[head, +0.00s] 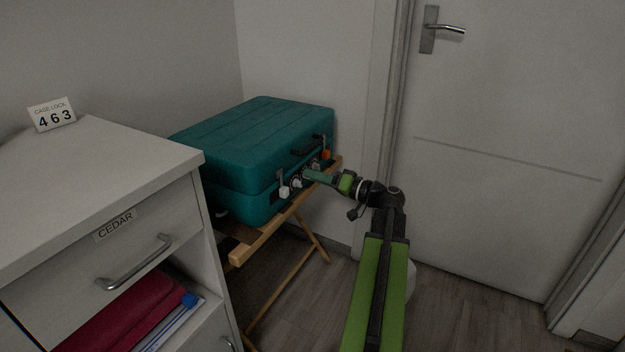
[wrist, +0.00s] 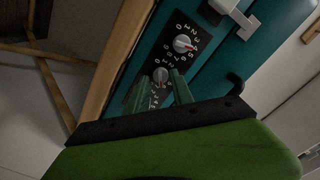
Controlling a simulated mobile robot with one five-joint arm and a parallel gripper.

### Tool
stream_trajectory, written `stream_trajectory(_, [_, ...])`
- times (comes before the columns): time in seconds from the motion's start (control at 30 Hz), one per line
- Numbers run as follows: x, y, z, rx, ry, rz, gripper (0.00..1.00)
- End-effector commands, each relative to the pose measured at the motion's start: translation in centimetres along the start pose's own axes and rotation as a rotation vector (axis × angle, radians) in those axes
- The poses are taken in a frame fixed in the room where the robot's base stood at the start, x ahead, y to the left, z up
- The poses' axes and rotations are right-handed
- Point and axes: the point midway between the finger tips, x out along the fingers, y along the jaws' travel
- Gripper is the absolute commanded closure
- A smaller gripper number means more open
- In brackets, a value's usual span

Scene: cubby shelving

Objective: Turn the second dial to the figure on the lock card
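A teal case (head: 255,145) lies on a wooden folding stand, its front carrying a row of small dials (head: 297,183). The lock card (head: 52,115) reads "CASE LOCK 463". My gripper (head: 306,175) reaches the case front from the right. In the wrist view its two green fingers (wrist: 160,80) stand apart on either side of that dial; contact cannot be told. Any further dial is hidden there.
The case has a dark handle (head: 305,146) and an orange latch (head: 326,154). A white cabinet (head: 185,215) labelled CEDAR stands at left, with a red folder (head: 125,315) in its open shelf. A closed door (head: 510,130) is at right. Floor shows between stand and door.

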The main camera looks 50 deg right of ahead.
Motion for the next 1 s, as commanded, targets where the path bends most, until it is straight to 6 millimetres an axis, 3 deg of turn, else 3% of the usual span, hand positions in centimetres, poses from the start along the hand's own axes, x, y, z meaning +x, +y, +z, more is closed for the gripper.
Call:
stream_trajectory(0.2, [0.0,-0.1,0.1,-0.001,-0.003,-0.002,0.72])
stream_trajectory(0.33, [-1.4,-0.1,0.1,-0.001,-0.003,-0.001,0.72])
stream_trajectory(0.8, [-14.0,0.0,0.0,0.000,0.000,0.001,0.72])
stream_trajectory(1.0, [-17.1,0.0,0.0,0.000,0.000,0.000,0.72])
